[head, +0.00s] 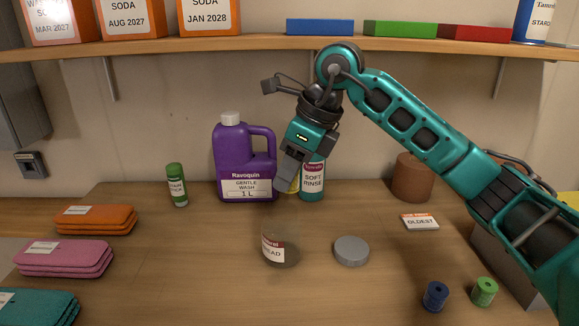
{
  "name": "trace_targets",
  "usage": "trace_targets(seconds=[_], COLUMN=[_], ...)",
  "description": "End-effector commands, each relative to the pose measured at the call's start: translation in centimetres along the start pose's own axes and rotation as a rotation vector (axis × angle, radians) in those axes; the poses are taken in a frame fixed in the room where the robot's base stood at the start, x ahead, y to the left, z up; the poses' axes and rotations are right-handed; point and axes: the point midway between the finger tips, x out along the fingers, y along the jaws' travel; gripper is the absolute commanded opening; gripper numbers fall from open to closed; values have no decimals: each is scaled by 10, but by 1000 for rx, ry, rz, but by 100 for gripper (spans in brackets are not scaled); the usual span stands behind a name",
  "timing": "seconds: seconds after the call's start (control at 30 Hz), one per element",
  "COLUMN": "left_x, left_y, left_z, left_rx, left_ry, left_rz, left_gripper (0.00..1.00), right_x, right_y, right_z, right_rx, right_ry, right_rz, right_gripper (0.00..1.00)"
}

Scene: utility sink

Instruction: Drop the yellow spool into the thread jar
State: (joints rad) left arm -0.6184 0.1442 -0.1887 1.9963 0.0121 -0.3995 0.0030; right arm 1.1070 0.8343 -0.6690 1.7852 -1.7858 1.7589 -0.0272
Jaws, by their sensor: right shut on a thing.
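The yellow spool (294,186) shows only as a small yellow patch, mostly hidden by my right gripper (288,184). That gripper is shut on it and points down, in front of the gap between the purple jug and the teal bottle. The thread jar (273,247) is a clear jar with a white and red label, standing open on the table below and slightly left of the gripper. The spool is above the jar and apart from it in the picture. My left gripper is not in view.
A grey lid (351,251) lies right of the jar. A blue spool (435,296) and a green spool (484,291) stand at front right. The purple jug (230,150), teal bottle (313,190) and green bottle (177,185) stand behind. Folded cloths (65,257) lie at left.

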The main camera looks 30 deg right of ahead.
Motion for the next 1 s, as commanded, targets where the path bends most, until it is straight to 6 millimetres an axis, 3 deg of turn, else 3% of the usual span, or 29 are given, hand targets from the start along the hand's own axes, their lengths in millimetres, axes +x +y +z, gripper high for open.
trace_targets(seconds=[0.23,0.27,0.57,0.83,1.0], left_x=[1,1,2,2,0], left_y=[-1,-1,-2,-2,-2], left_z=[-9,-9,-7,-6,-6], left_rx=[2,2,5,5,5], left_ry=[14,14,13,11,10], left_rz=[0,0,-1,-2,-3], left_gripper=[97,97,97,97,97], right_x=[1,1,1,0,-20], right_y=[0,0,0,0,-1], right_z=[0,0,0,0,0], right_rx=[-1,-1,0,0,0], right_ry=[-1,0,0,0,-2], right_rz=[0,0,0,0,-3], right_gripper=[6,35,64,64,64])
